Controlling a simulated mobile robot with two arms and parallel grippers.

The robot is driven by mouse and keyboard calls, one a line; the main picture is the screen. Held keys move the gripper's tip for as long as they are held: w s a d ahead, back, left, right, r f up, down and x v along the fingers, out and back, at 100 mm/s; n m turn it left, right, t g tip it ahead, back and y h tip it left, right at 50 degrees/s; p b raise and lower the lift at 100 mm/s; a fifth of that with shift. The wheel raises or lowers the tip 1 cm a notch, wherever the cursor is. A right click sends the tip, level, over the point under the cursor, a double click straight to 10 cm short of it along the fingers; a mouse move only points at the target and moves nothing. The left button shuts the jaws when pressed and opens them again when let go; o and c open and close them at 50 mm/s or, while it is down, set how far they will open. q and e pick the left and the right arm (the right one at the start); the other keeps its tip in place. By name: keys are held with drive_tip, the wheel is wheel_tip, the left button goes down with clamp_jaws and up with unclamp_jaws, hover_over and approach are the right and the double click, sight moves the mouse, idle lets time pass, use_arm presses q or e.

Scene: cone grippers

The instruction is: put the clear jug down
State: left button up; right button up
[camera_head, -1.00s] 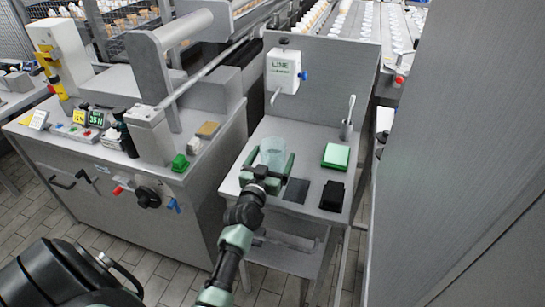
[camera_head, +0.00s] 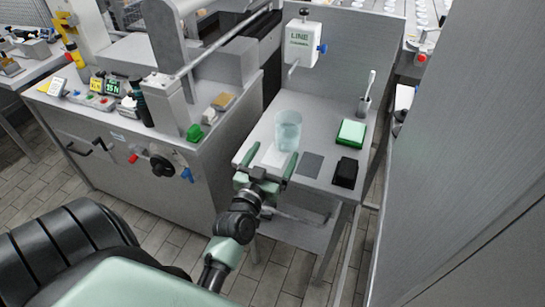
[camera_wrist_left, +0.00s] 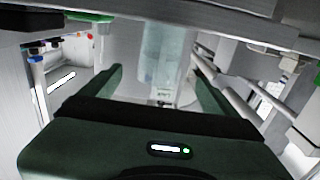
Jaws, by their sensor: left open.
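The clear jug (camera_head: 288,131) stands upright on the grey side table (camera_head: 318,118), in front of the white wall dispenser. It also shows in the left wrist view (camera_wrist_left: 165,62), beyond the fingers. My left gripper (camera_head: 267,162) is open, its two green fingers spread apart on the near side of the jug. The fingers look clear of the jug, with a gap between. My right gripper is not in view.
A white dispenser (camera_head: 302,45) with a blue knob hangs on the back panel. A dark grey square (camera_head: 310,164), a black item (camera_head: 345,172), a green box (camera_head: 351,132) and a cup with a brush (camera_head: 364,105) are to the right. A machine bench (camera_head: 130,150) stands left.

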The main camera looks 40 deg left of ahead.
sight(284, 129)
use_arm(q)
drive_tip(key=shift+s+d+r, duration=0.1)
drive_tip(key=shift+s+r, duration=0.05)
drive_tip(key=shift+r, duration=0.05)
drive_tip(key=w+r+p, duration=0.1)
drive_tip(key=p, duration=0.1)
drive_tip(key=w+r+p, duration=0.1)
drive_tip(key=p, duration=0.1)
drive_tip(key=shift+w+a, duration=0.35)
drive_tip(key=shift+w, duration=0.05)
drive_tip(key=shift+w+a+r, duration=0.1)
drive_tip(key=shift+w, duration=0.25)
drive_tip(key=p+x, duration=0.1)
drive_tip(key=x, duration=0.6)
drive_tip(key=shift+r+p, duration=0.1)
drive_tip(key=shift+p, duration=0.25)
drive_tip(key=shift+w+a, duration=0.15)
drive_tip(key=shift+w, duration=0.35)
drive_tip(key=c, duration=1.9)
drive_tip(key=shift+c, duration=0.2)
drive_tip(key=shift+r, duration=0.15)
